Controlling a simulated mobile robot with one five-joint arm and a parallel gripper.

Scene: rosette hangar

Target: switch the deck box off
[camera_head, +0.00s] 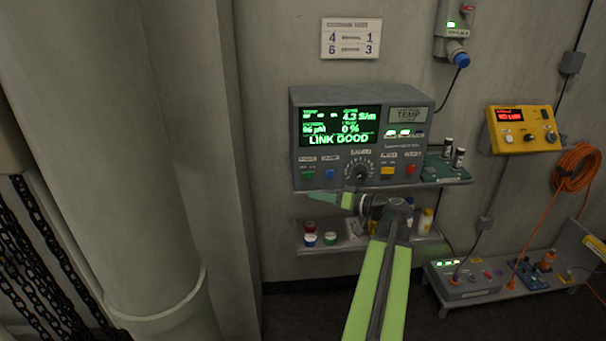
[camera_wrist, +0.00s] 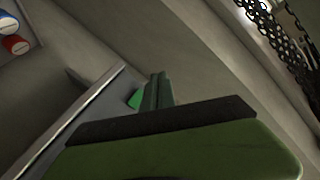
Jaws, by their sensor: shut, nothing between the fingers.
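No label that I can read names the deck box. A grey console (camera_head: 325,95) on a wall shelf has a lit screen reading "LINK GOOD", a dial, and green (camera_head: 307,174), blue, yellow and red buttons along its front. A smaller grey box (camera_head: 468,286) with lit green lamps and buttons sits low on the right. My gripper (camera_head: 318,196) is shut and empty, pointing left just in front of and below the console's lower left edge. In the wrist view my shut fingers (camera_wrist: 156,92) lie beside a grey shelf edge. Whether they touch it I cannot tell.
A lower shelf holds small jars (camera_head: 310,238). A yellow control box (camera_head: 522,128) with a red display and a coiled orange cable (camera_head: 577,168) are at the right. A large pillar (camera_head: 150,150) and hanging chains (camera_head: 30,255) stand at the left. Open wall lies between pillar and console.

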